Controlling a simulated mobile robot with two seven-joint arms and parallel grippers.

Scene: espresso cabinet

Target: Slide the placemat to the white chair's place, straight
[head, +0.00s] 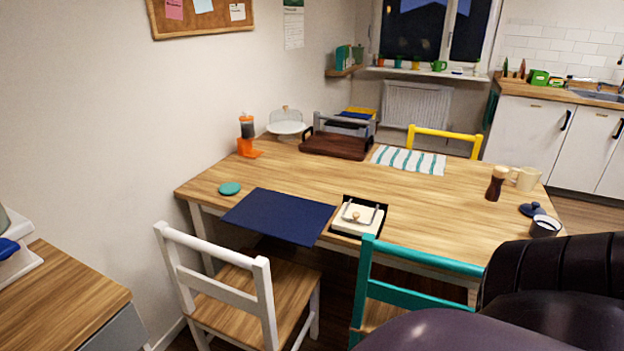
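A navy blue placemat (280,216) lies flat at the near left side of the wooden table (440,216), behind the white chair (215,285). Its near edge appears to stick out past the table's front edge, roughly parallel to it. A striped white and teal placemat (409,160) lies at the far side by the yellow chair (445,138). Neither of my grippers is in view. Dark parts of my arm fill the lower right corner.
A cream holder on a dark tray (358,215) stands just right of the navy mat, and a teal coaster (229,188) lies to its left. A teal chair (415,279) stands at the front. A pepper mill (496,183) and cups stand right. The table's middle is clear.

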